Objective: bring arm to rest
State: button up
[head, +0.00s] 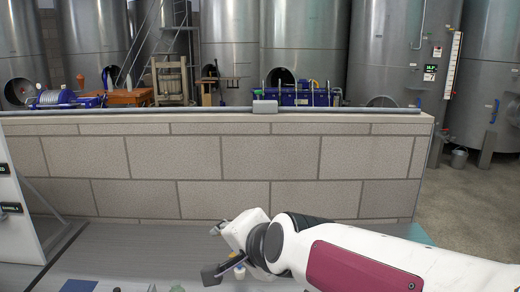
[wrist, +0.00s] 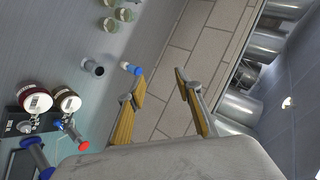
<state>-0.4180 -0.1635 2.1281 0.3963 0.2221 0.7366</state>
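My gripper (head: 212,251) is at the end of my white arm, above the grey bench (head: 150,240) in front of the block wall. In the wrist view my gripper (wrist: 160,73) has its two yellow-padded fingers spread apart, with nothing between them. A small bottle with a blue end (wrist: 131,69) shows just beyond one fingertip; I cannot tell how far below it is.
In the wrist view a dark open cylinder (wrist: 94,68), several clear jars (wrist: 110,25), two jars with dark red contents (wrist: 66,100) and a red-ended item (wrist: 84,145) are on the bench. A block wall (head: 270,160) stands behind; a white panel (head: 15,210) is at left.

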jog(key=s+d+f+n+g+h, duration=0.2)
jog(key=s+d+f+n, duration=0.1)
jog(key=s+d, duration=0.8)
jog(key=s+d+f+n+g+h, duration=0.2)
jog(key=s+d+f, duration=0.4)
jog(key=s+d, duration=0.6)
jog(key=s+n+h, duration=0.1)
jog(key=n, duration=0.1)
jog(key=shift+f+n+h, duration=0.2)
jog(key=shift+n+h, duration=0.1)
jog(key=shift+c, duration=0.3)
